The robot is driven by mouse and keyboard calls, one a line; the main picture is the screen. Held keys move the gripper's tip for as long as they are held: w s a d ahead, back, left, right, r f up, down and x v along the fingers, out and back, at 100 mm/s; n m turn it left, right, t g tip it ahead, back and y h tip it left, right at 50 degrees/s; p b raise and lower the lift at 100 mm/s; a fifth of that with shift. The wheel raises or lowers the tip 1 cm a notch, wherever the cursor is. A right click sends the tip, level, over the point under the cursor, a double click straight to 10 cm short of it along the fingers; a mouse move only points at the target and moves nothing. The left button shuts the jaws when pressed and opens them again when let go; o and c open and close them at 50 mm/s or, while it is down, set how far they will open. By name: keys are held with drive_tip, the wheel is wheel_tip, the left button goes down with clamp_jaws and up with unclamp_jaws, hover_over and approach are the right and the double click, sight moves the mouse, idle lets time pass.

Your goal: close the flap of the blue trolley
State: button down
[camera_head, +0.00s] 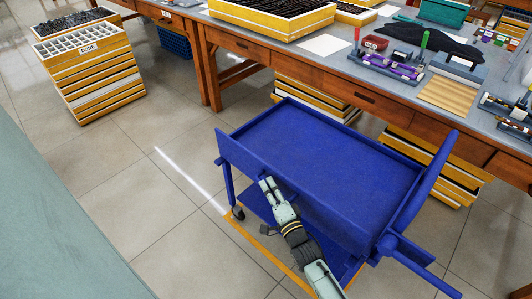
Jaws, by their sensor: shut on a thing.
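The blue trolley (335,160) stands in the middle of the view, with a wide, empty top tray. A long blue panel on its near side, which I take to be the flap (325,213), runs below the tray's near edge. How far it is swung is hard to tell from this angle. My gripper (268,184) is at this panel, left of its middle, with its fingertips against the blue surface. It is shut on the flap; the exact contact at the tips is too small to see. My arm reaches up from the bottom of the view and hides part of the lower shelf (258,205).
A raised blue bar (428,185) and a handle (425,270) are at the trolley's right end. A wooden workbench (335,87) with trays and tools stands close behind. Stacked yellow-edged trays (98,80) stand at upper left. Tiled floor (130,180) left of the trolley is clear.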

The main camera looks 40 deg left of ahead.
drive_tip(key=shift+r, duration=0.2)
drive_tip(key=c, duration=1.6)
unclamp_jaws()
drive_tip(key=shift+f, duration=0.1)
drive_tip(key=v, duration=1.2)
